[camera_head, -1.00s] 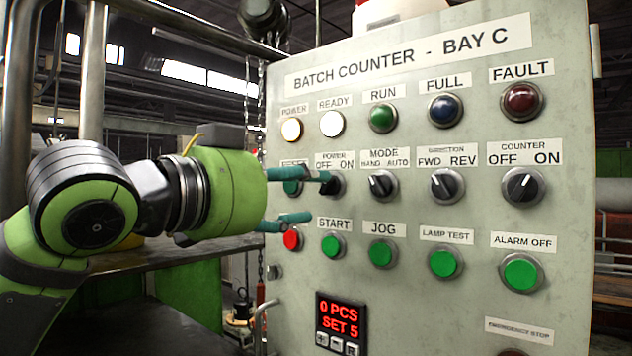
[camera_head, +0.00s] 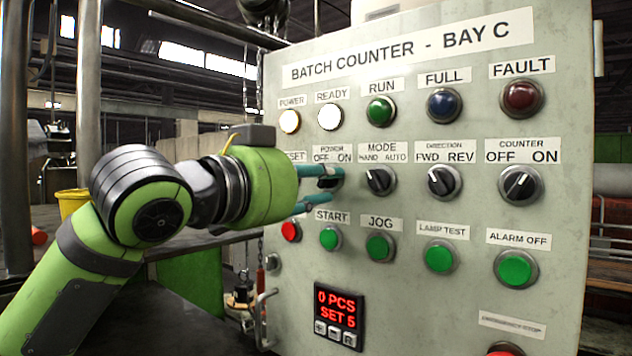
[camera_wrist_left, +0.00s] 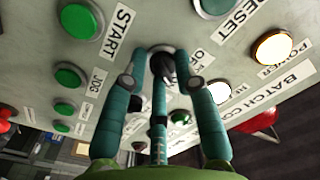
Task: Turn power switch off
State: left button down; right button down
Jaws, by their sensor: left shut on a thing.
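The power switch (camera_head: 331,182) is a black rotary knob under a POWER OFF/ON label on the grey panel (camera_head: 410,310). My left gripper (camera_head: 326,186) reaches it from the left, with its teal fingers at the knob. In the left wrist view the knob (camera_wrist_left: 162,66) sits between the fingertips of my left gripper (camera_wrist_left: 163,58), which is shut on it. The fingers partly cover the knob, so its exact setting is hard to read. The POWER lamp (camera_head: 289,121) is lit white. My right gripper is not in view.
The READY lamp (camera_head: 330,116) is also lit. The MODE knob (camera_head: 380,180) is just right of the gripper. The green START button (camera_head: 330,237) and a red button (camera_head: 291,230) lie just below the fingers. A display (camera_head: 336,310) reads 0 PCS, SET 5.

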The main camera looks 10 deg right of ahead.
pick_arm(q)
jog(key=shift+f, duration=0.15)
jog(key=n, duration=0.5)
jog(key=shift+d+f+n, duration=0.1)
jog(key=shift+f+n, duration=0.05)
jog(key=shift+n, duration=0.25)
jog(key=n+b, duration=0.1)
jog(key=n, duration=0.5)
jog(key=shift+s+d, duration=0.1)
jog(key=shift+f, duration=0.1)
jog(key=c, duration=1)
grip_release()
jog(key=shift+s+a+r, duration=0.15)
jog(key=shift+a+r, duration=0.05)
jog(key=shift+r, duration=0.05)
jog(key=v, duration=1.1)
jog(key=shift+s+a+f, duration=0.1)
jog(key=shift+a, duration=0.05)
